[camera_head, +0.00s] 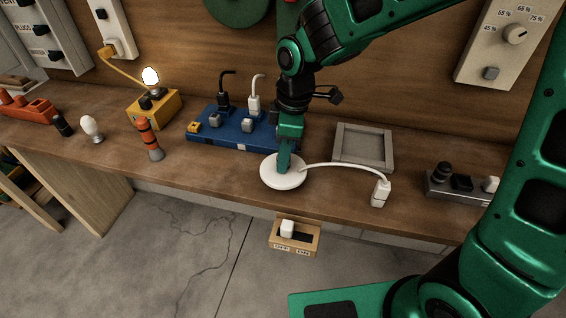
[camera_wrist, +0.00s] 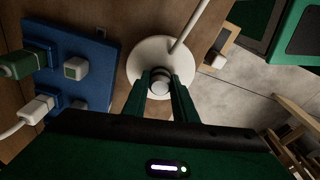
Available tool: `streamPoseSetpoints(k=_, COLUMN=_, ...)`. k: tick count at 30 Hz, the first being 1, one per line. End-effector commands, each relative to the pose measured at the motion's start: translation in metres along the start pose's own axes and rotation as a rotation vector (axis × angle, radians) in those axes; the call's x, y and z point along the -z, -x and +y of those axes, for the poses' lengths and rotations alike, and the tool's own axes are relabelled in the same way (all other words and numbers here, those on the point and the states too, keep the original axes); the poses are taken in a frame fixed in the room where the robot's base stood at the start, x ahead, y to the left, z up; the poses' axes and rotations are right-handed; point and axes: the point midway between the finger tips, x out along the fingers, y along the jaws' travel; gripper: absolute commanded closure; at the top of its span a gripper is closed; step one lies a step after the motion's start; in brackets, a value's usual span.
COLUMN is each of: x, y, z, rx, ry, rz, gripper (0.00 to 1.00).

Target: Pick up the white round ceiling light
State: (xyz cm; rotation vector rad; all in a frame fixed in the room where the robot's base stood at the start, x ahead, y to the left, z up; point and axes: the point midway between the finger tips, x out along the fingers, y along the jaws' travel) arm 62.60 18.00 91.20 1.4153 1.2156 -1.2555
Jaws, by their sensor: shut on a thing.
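The white round ceiling light (camera_head: 270,177) is a flat disc at the front edge of the wooden workbench, below the blue board. A white cord runs from it to a white plug (camera_head: 380,192) on the right. My gripper (camera_head: 284,165) points down over the disc. In the wrist view my gripper (camera_wrist: 160,86) has its two green fingers on either side of a small round knob at the middle of the light (camera_wrist: 144,52), shut on it. I cannot tell whether the disc touches the bench.
A blue board (camera_head: 228,130) with plugs and square buttons stands just behind. A grey square tray (camera_head: 363,148) is at the back right, and a dark block with knobs (camera_head: 455,184) is further right. A wooden switch box (camera_head: 294,237) hangs at the bench's front. A yellow lamp box (camera_head: 154,108) stands left.

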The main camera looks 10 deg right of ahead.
Motion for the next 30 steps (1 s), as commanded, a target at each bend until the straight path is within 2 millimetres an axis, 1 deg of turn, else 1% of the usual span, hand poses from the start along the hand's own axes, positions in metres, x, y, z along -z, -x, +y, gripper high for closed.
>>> streamPoseSetpoints(k=1, x=0.003, y=0.012, z=0.001, rx=-0.006, ry=0.001, rz=0.004, gripper=1.0)
streamPoseSetpoints(k=2, x=0.011, y=0.013, z=-0.004, rx=-0.003, ry=0.006, rz=0.003, gripper=1.0)
streamPoseSetpoints(k=9, x=0.063, y=0.038, z=-0.026, rx=-0.002, ry=0.005, rz=0.003, gripper=1.0)
streamPoseSetpoints(k=15, x=0.095, y=0.054, z=-0.04, rx=-0.001, ry=0.003, rz=0.002, gripper=1.0)
streamPoseSetpoints(k=18, x=0.105, y=0.059, z=-0.044, rx=-0.001, ry=0.002, rz=0.002, gripper=1.0)
streamPoseSetpoints(k=21, x=0.111, y=0.062, z=-0.047, rx=0.0, ry=0.001, rz=0.001, gripper=1.0)
streamPoseSetpoints(k=30, x=0.115, y=0.064, z=-0.049, rx=0.0, ry=0.0, rz=0.0, gripper=1.0)
